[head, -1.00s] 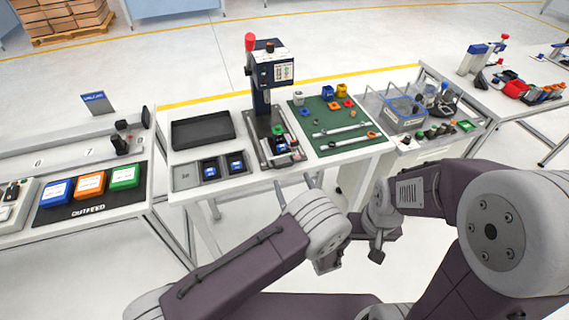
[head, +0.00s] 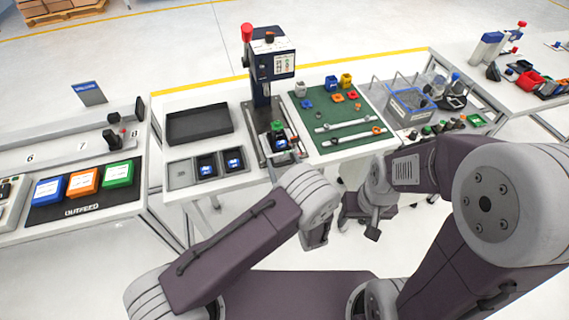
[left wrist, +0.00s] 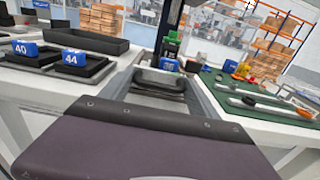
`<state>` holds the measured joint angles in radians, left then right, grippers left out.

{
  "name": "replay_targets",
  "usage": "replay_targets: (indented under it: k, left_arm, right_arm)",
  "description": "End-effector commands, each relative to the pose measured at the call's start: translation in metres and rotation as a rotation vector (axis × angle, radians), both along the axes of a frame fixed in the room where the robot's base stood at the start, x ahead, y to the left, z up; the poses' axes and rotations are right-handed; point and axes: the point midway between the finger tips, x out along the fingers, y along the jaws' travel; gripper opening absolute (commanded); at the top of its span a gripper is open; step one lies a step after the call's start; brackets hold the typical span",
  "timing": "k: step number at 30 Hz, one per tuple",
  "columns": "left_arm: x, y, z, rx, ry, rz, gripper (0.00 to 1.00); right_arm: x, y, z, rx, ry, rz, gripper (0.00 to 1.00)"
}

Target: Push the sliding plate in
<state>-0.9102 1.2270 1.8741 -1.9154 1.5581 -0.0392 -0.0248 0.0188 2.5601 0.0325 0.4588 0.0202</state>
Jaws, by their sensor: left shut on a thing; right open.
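The sliding plate (head: 265,157) sits at the foot of the blue press (head: 264,88), by the table's front edge. A green and blue part (head: 279,138) stands on it under the press. In the left wrist view the grey plate (left wrist: 160,82) lies straight ahead between two pale side bars, the part (left wrist: 169,62) at its far end. My left gripper (head: 299,168) is at the plate's front end, shut on it; its fingertips are mostly hidden by my own wrist. My right gripper (head: 373,224) is open and empty, in front of the table and to the right.
A green mat (head: 330,120) with tools and small coloured parts lies right of the press. A black tray (head: 199,124) and blue-labelled blocks (head: 206,166) are to its left. A clear bin (head: 410,106) stands farther right. The outfeed bench (head: 75,207) is at far left.

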Motion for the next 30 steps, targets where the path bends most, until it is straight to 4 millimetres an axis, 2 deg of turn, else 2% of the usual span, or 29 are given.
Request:
replay_targets:
  k: [3, 10, 20, 21, 30]
  left_arm:
    - [0.005, 0.001, -0.002, -0.003, 0.001, -0.001, 0.0]
    - [0.038, 0.011, -0.002, -0.006, -0.001, -0.001, 0.0]
    - [0.041, 0.011, -0.001, -0.004, 0.002, -0.007, 0.0]
    - [0.041, 0.011, -0.001, -0.004, 0.002, -0.007, 0.78]
    - [0.04, 0.011, -0.001, -0.002, 0.002, -0.004, 0.78]
  right_arm:
    - [0.0, 0.0, -0.003, 0.0, 0.0, 0.0, 0.58]
    - [0.0, 0.0, -0.011, 0.0, 0.0, 0.0, 0.58]
    - [0.0, 0.0, -0.011, 0.0, 0.0, 0.0, 0.58]
    - [0.0, 0.0, -0.011, 0.0, 0.0, 0.0, 0.58]
    - [0.0, 0.0, -0.011, 0.0, 0.0, 0.0, 0.58]
